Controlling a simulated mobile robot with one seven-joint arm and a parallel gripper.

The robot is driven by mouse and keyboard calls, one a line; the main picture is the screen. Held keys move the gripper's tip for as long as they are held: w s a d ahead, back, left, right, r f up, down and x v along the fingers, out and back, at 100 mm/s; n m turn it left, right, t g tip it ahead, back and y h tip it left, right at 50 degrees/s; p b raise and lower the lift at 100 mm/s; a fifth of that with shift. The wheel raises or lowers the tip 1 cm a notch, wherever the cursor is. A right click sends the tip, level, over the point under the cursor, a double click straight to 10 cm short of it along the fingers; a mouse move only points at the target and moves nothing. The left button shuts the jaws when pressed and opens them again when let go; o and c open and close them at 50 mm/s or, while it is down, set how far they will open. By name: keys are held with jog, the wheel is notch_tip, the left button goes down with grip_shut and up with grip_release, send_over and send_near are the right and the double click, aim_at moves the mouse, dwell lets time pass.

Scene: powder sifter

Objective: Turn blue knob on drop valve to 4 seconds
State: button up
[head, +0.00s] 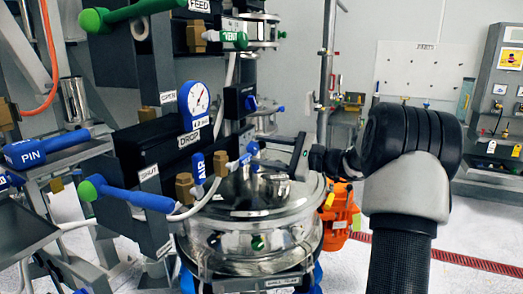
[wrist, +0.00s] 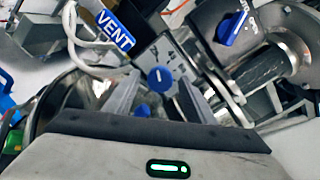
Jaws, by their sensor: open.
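The drop valve is a black box (head: 150,158) with a DROP label (head: 189,138), left of centre in the head view. In the wrist view a round blue knob (wrist: 160,77) with a white mark sits on a grey plate just beyond the fingers of my gripper (wrist: 158,96). A second blue piece (wrist: 143,110) shows lower, between the fingers. In the head view a small blue knob (head: 253,148) is just left of my gripper. My gripper is open, and no contact with a knob is visible. The knob's setting numbers are too small to read.
A shiny steel sifter vessel (head: 250,230) lies below my gripper. A gauge (head: 195,98) and a blue-handled lever (head: 130,195) are to the left. In the wrist view, a VENT tag (wrist: 113,28) and another blue knob (wrist: 232,28) are nearby. Hoses and brackets crowd the area.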

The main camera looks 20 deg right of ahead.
jog(key=shift+w+a, duration=0.1)
jog(key=shift+c, duration=0.3)
jog(key=c, duration=1)
jog(key=shift+r+m+p, duration=0.1)
jog(key=shift+m+p, duration=0.2)
jog(key=shift+p, duration=0.3)
jog(key=m+p, duration=0.2)
jog(key=p, duration=0.1)
jog(key=shift+r+m+p, duration=0.15)
jog(key=shift+m+p, duration=0.2)
jog(key=shift+m, duration=0.05)
jog(key=m+p, duration=0.2)
jog(key=p, duration=0.1)
jog(key=shift+m, duration=0.4)
jog(key=shift+f+m+p, duration=0.2)
jog(key=shift+m+p, duration=0.6)
jog(key=shift+p, duration=0.15)
jog(key=shift+f, duration=0.1)
